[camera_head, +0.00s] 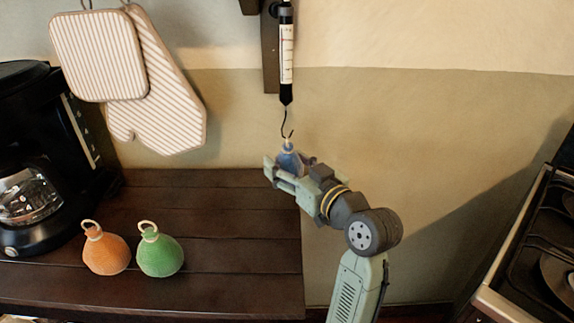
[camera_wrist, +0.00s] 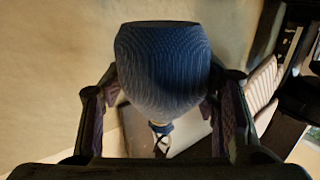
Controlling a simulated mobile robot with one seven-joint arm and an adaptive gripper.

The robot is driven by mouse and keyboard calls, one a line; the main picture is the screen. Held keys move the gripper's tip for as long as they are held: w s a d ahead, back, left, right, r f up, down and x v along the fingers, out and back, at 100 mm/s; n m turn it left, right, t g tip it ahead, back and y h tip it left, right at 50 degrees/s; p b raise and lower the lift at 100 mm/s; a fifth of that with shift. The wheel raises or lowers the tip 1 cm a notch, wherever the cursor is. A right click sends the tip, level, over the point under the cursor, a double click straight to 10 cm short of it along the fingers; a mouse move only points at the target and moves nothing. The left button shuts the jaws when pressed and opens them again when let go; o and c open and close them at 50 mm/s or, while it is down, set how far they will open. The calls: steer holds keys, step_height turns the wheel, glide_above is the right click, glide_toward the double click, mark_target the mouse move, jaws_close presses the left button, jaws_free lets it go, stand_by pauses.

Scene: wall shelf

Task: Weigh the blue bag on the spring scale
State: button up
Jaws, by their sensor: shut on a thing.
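The blue bag (camera_head: 289,160) is in my gripper (camera_head: 286,178), held up in the air near the wall, beside and above the right end of the wooden counter. In the wrist view the blue bag (camera_wrist: 163,68) fills the space between the two fingers (camera_wrist: 163,115). The spring scale (camera_head: 286,55) hangs upright on the wall, with a thin dark hook (camera_head: 287,131) at its lower end. The hook is just above the bag's top, close to its loop. I cannot tell whether the loop is on the hook.
An orange bag (camera_head: 106,252) and a green bag (camera_head: 160,254) stand on the wooden counter (camera_head: 230,240). A black coffee maker (camera_head: 40,160) is at the left. Striped oven mitts (camera_head: 100,60) hang on the wall. A stove (camera_head: 540,250) is at the right.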

stand_by(0.6)
steer(key=shift+d+r+p, duration=0.1)
steer(key=shift+r+p, duration=0.2)
steer(key=shift+r, duration=0.25)
stand_by(0.4)
steer(key=shift+r+p, duration=0.4)
steer(key=shift+r, duration=0.1)
steer(key=shift+b, duration=1.55)
